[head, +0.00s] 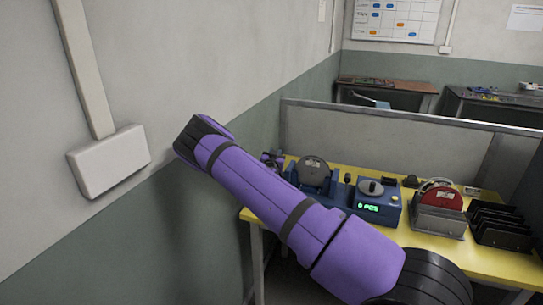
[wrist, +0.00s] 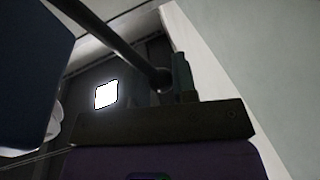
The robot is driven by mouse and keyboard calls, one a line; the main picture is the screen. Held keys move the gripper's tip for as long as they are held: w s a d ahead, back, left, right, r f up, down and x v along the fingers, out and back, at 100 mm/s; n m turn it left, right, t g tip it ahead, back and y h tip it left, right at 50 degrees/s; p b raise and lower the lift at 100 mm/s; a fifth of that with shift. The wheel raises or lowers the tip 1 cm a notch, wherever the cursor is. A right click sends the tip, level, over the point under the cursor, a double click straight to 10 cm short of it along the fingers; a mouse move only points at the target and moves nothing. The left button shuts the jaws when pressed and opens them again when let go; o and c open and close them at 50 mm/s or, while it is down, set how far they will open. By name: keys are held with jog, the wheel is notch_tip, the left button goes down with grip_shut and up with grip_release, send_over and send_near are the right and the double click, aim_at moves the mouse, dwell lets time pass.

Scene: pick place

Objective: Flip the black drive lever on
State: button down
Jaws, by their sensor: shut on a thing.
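A black lever (wrist: 122,45), a rod with a rounded end, runs in from the upper left in the wrist view. My gripper (wrist: 167,78) is shut on its rounded end; a dark finger shows just right of it, and the other finger is hard to make out in shadow. In the head view, a blue machine with a grey disc (head: 313,172) stands on the yellow table. A small purple part of my gripper (head: 270,160) shows at its left, mostly hidden behind my arm. The lever cannot be made out in the head view.
A blue counter box (head: 372,208) shows a lit green "0 PCS". Right of it are a red disc on a grey holder (head: 438,218) and a black rack (head: 502,230). A low partition (head: 400,140) stands behind the yellow table (head: 450,257). A dark blue surface (wrist: 30,70) is close in the wrist view.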

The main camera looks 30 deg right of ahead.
jog(key=shift+a, duration=0.1)
jog(key=c, duration=0.9)
grip_release()
jog(key=v, duration=1)
jog(key=shift+s+a, duration=0.2)
jog(key=shift+s, duration=0.1)
jog(key=shift+f, duration=0.1)
